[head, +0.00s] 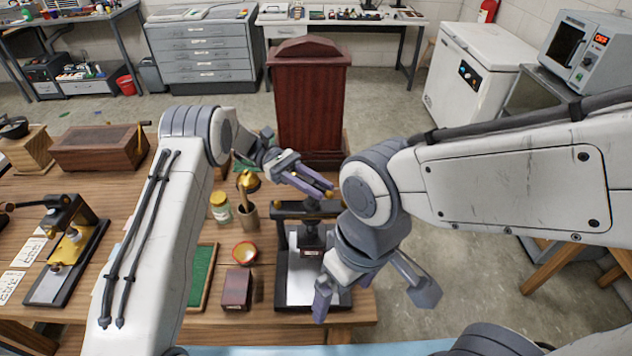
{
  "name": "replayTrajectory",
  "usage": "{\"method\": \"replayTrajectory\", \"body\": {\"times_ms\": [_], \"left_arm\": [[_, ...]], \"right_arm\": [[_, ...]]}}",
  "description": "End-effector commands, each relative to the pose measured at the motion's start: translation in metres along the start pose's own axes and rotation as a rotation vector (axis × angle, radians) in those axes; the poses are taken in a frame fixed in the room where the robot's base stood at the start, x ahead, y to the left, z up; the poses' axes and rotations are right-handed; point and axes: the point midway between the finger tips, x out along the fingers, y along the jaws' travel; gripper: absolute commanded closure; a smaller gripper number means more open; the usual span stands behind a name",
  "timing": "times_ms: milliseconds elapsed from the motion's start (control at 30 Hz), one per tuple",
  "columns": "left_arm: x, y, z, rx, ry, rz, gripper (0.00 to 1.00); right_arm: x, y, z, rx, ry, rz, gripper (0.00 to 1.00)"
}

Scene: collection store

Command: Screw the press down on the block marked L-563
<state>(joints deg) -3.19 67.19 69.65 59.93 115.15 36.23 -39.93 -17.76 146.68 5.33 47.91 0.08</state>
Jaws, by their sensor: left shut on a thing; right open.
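The black screw press (282,212) stands at the right of the wooden table, with a pale base plate (300,290). Its dark pressing part sits low in the frame, and a small labelled block (311,252) seems to be under it; the label is too small to read. My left gripper (326,190) is at the top of the press, shut on its handle bar, whose brass-coloured end shows by the fingertips. My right gripper (372,296) is open and empty, in front of the press at its right. A dark red block (237,287) with a label lies left of the press.
A tall red wooden cabinet (310,100) stands behind. A black stamping device (70,245) is far left.

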Motion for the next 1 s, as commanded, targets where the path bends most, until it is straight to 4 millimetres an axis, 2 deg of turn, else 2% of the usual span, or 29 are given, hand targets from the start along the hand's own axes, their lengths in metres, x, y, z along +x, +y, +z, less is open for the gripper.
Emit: {"method": "replayTrajectory", "body": {"times_ms": [200,233,300,667,767,1000], "left_arm": [[0.002,-0.001,-0.003,-0.007,-0.001,-0.006,1.00],[0.002,-0.001,-0.003,-0.007,-0.001,-0.006,0.67],[0.002,-0.001,-0.003,-0.007,-0.001,-0.005,0.41],[0.000,-0.001,0.001,-0.002,0.000,0.000,0.41],[0.000,-0.001,0.009,-0.002,0.000,0.000,0.41],[0.001,-0.001,0.041,-0.004,-0.001,-0.002,0.41]], "right_arm": [[0.001,0.000,0.000,0.000,0.000,0.000,0.00],[0.001,0.000,0.000,0.000,0.000,0.000,0.00],[0.001,0.000,0.000,0.000,0.000,0.000,0.00],[-0.002,0.000,0.000,0.000,0.000,0.000,0.00],[-0.010,-0.001,-0.001,0.000,0.000,0.000,0.00],[-0.042,-0.003,-0.002,0.001,0.000,0.000,0.00]]}}
